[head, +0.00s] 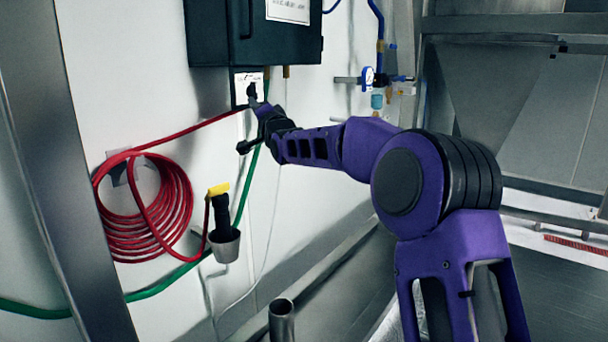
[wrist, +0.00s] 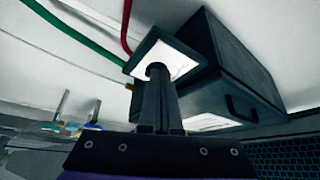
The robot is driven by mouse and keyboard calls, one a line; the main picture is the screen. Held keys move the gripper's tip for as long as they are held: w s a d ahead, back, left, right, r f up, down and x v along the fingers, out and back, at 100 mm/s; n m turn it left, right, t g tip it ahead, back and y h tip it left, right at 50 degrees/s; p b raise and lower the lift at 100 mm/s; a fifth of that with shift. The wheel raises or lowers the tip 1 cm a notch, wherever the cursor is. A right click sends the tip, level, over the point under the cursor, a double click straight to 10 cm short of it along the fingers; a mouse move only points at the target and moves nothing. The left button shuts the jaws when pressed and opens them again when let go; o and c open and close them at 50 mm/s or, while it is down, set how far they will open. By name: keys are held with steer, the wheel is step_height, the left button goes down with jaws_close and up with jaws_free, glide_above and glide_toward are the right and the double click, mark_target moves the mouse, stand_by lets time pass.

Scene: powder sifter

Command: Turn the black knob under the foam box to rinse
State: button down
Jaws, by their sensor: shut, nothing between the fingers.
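The dark foam box (head: 225,35) hangs on the white wall at the top of the head view; it also shows in the wrist view (wrist: 240,85). Under it is a small dark panel with a white label plate (head: 241,78), seen in the wrist view (wrist: 183,62) too. The black knob (head: 251,90) is on this plate. My gripper (head: 254,103) is shut and empty, its fingertips at the knob. In the wrist view the shut fingers (wrist: 158,82) overlap the plate and hide most of the knob. I cannot tell whether they touch it, nor its setting.
A coiled red hose (head: 145,215) and a green hose (head: 155,288) hang on the wall at the left. A yellow-topped black nozzle (head: 220,205) stands in a grey cup (head: 224,245). Blue piping with a gauge (head: 368,76) is right of the box. A metal post (head: 65,170) is at far left.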

steer(key=shift+w+a, duration=0.9)
steer(key=shift+a, duration=0.2)
steer(key=shift+w+d+r, duration=0.3)
steer(key=shift+w+d, duration=0.1)
stand_by(0.4)
steer(key=shift+f, duration=0.15)
steer(key=shift+s+a+f+b, duration=0.15)
steer(key=shift+s+a+b, duration=0.15)
steer(key=shift+b, duration=0.3)
steer(key=s+d+b, duration=0.3)
steer(key=d+b, duration=0.1)
steer(key=d, duration=0.1)
steer(key=shift+s, duration=0.35)
steer(key=shift+a, duration=0.1)
